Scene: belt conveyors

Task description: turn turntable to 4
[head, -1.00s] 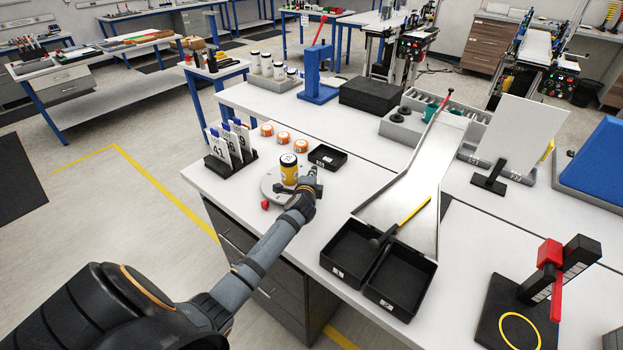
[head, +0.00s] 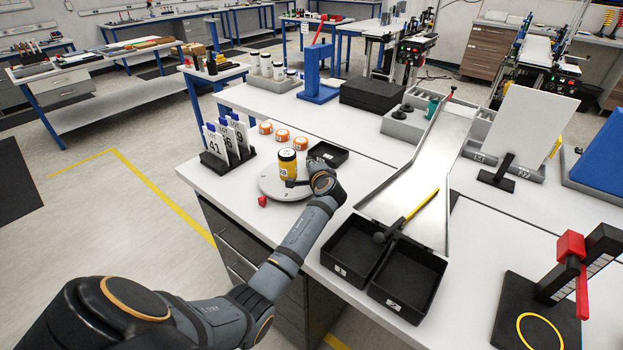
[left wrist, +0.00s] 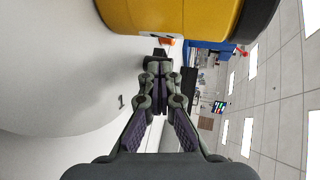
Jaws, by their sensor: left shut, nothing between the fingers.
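The turntable (head: 270,187) is a pale grey disc on the white bench; a small red marker (head: 263,201) lies at its front left edge. A yellow jar (head: 288,169) with a dark lid and a white label stands upright on the disc. My left gripper (head: 311,181) is at the disc's right side, beside the jar; its fingertips are hard to make out there. In the left wrist view my left gripper (left wrist: 160,87) is shut and empty, with the yellow jar (left wrist: 170,15) close by. A "1" shows on the turntable (left wrist: 85,125). My right gripper is out of view.
A rack of numbered cards (head: 226,145) stands left of the turntable, with several orange-lidded pots (head: 282,136) behind. A small black tray (head: 327,153) is just behind my gripper. Black bins (head: 405,278) and a metal chute (head: 430,165) stand to the right.

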